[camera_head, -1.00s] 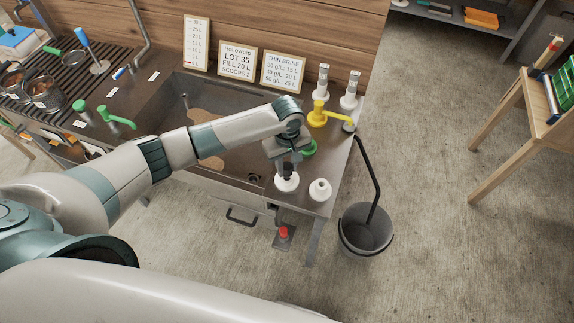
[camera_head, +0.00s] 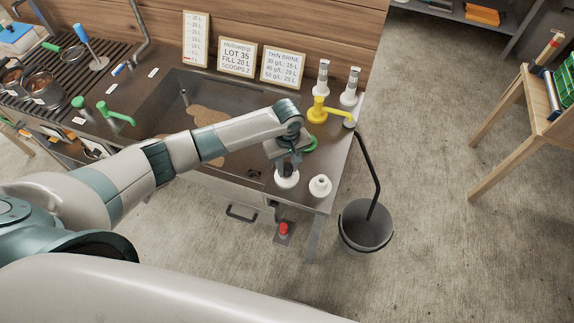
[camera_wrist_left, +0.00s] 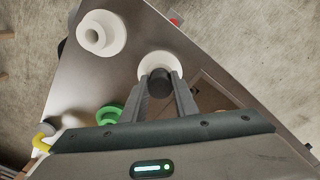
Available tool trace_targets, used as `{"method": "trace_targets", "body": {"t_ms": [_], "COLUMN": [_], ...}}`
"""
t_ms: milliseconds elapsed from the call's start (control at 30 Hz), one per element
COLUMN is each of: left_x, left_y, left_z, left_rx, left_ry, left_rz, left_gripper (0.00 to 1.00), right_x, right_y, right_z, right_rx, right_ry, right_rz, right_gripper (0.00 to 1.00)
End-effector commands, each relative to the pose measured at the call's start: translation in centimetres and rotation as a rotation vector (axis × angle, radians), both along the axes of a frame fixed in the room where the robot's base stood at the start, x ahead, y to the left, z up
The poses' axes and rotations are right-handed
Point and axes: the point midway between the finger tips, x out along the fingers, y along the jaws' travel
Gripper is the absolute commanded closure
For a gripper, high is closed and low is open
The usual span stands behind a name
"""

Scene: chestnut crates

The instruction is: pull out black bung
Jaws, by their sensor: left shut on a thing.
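The black bung (camera_wrist_left: 160,80) shows in the left wrist view, between my left gripper's fingertips, over a round white piece (camera_wrist_left: 162,63). My left gripper (camera_wrist_left: 160,88) is shut on the bung. In the head view my left gripper (camera_head: 287,168) points down at the white piece (camera_head: 287,180) near the front right of the sink bench, and hides the bung there. I cannot tell how deep the bung sits in the white piece. My right gripper is not in view.
A second white piece (camera_head: 320,186) with a central hole stands close by on the right. A green ring-shaped thing (camera_head: 309,144) and a yellow tap (camera_head: 317,111) are behind the gripper. The sink (camera_head: 165,103) lies to the left. A grey bucket (camera_head: 366,226) stands on the floor at right.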

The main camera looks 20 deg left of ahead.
Motion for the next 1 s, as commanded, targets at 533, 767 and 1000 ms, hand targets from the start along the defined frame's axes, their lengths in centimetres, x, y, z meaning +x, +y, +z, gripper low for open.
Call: {"method": "trace_targets", "body": {"t_ms": [533, 767, 1000], "left_x": [0.0, 0.1, 0.1], "left_y": [0.0, 0.0, 0.0], "left_z": [-0.2, 1.0, 4.5], "left_rx": [-0.001, -0.001, -0.003], "left_ry": [-0.001, -0.001, -0.004], "left_rz": [0.000, 0.001, -0.001], "left_gripper": [0.52, 0.52, 0.52], "right_x": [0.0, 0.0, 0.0], "right_y": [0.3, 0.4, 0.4], "right_z": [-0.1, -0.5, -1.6], "right_rx": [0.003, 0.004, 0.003], "right_ry": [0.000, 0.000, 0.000], "right_rz": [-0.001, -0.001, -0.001], "right_gripper": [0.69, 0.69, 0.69]}}
